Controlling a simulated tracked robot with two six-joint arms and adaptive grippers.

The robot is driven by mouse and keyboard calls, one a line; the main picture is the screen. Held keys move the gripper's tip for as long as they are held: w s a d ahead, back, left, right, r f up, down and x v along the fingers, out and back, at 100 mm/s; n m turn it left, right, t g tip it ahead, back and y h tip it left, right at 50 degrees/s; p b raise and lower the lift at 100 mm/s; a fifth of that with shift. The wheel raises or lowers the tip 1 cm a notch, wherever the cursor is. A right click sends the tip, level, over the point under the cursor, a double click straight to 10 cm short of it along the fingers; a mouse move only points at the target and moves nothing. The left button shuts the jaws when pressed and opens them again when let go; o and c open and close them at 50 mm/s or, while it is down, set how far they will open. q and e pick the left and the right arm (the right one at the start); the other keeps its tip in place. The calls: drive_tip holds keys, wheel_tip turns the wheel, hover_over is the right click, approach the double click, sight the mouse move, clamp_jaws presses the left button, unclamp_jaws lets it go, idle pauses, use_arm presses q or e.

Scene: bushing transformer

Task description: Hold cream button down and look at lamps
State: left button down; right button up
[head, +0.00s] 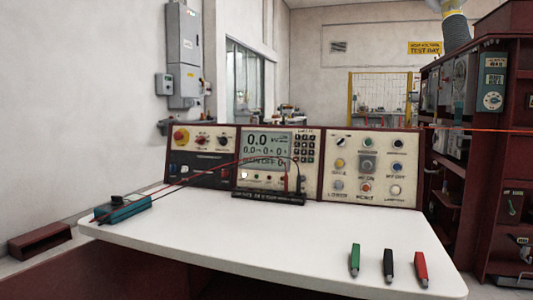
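The right-hand panel (371,168) of the console carries rows of round knobs, buttons and lamps. A cream round button (395,190) is at its lower right, and another pale round one (338,186) is at its lower left. Between them is an orange-red round one (366,188). Above are a yellow one (340,164), a green one (368,142) and a blue one (397,168). The labels are too small to read surely, and I cannot tell which lamps are lit. Neither of my grippers is in view, and nothing touches the panel.
The white desk top (250,240) is mostly clear. A teal meter (122,207) with red and black leads lies at its left. Green (355,261), black (388,264) and red (421,268) clips lie at the front right. A display (268,145) reads 0.0. A dark red cabinet (515,130) stands right.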

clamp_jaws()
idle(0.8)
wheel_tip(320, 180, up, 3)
drive_tip(key=p, duration=0.3)
idle(0.3)
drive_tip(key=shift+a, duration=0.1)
